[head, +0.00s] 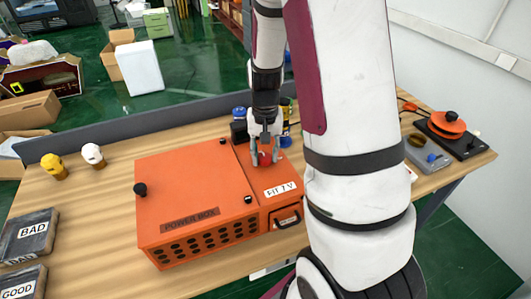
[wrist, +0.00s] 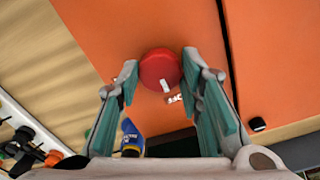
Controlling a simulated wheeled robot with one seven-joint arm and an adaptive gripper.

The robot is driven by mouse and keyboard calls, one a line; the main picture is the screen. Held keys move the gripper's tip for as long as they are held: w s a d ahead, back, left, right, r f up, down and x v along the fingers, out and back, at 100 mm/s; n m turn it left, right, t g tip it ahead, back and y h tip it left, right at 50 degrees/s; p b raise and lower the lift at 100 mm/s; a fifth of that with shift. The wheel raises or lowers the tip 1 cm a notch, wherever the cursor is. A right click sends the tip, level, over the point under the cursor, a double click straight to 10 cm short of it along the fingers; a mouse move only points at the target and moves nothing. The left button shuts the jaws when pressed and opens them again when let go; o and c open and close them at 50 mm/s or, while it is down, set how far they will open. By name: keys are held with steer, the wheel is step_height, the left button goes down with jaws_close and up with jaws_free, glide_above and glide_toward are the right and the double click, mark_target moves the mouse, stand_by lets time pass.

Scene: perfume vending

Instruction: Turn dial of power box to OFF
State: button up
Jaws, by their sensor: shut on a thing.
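The orange power box (head: 190,195) stands on the wooden table, with its name plate on the front side. Its round red dial (wrist: 160,70) is on the orange top face and has a white mark at its lower edge in the wrist view. Small white lettering (wrist: 197,103) is beside the dial; part of it is hard to read. My gripper (head: 265,157) points down over the box's right part. In the wrist view my gripper (wrist: 160,75) has one finger on each side of the dial and is shut on it. In the head view the fingers mostly hide the dial.
Dark blue and yellow-topped bottles (head: 239,128) stand just behind the box. Yellow and white small items (head: 92,154) and dark GOOD and BAD trays (head: 28,236) are at the left. A grey device (head: 427,153) sits at the right. My arm hides the table right of the box.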

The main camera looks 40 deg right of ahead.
mark_target(265, 157)
stand_by(0.4)
steer(key=o, duration=1.2)
steer(key=shift+c, duration=0.2)
steer(key=shift+r, duration=0.1)
step_height(265, 157, up, 12)
